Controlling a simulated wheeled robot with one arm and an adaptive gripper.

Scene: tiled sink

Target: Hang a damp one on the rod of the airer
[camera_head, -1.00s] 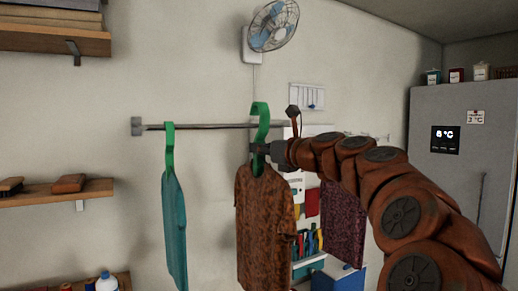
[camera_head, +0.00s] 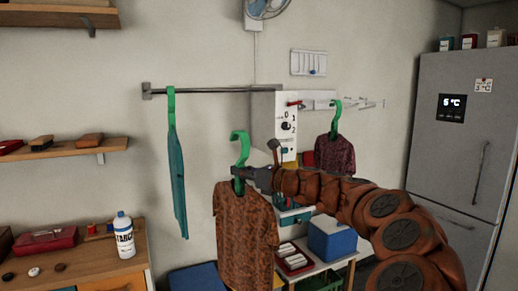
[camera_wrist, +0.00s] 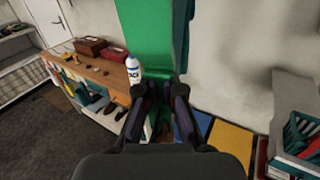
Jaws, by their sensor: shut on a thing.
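My gripper (camera_head: 245,172) is shut on the green hanger (camera_head: 240,145) of an orange-brown patterned shirt (camera_head: 246,235). The shirt hangs below it, and the hanger's hook shows lower than the rod (camera_head: 215,90) in the head view. The grey rod runs out along the wall from a bracket at left. A teal garment (camera_head: 177,185) hangs on the rod's left part by a green hanger (camera_head: 171,105). A dark red patterned garment (camera_head: 335,155) hangs further right on another green hanger. In the wrist view, the held hanger (camera_wrist: 158,40) rises between the fingers (camera_wrist: 160,100).
A control box (camera_head: 283,122) sits on the wall behind my gripper. A bench with a white bottle (camera_head: 123,240) stands at lower left, below a shelf (camera_head: 65,152). A blue box (camera_head: 332,238) is at lower right, and a fridge (camera_head: 460,140) stands at far right.

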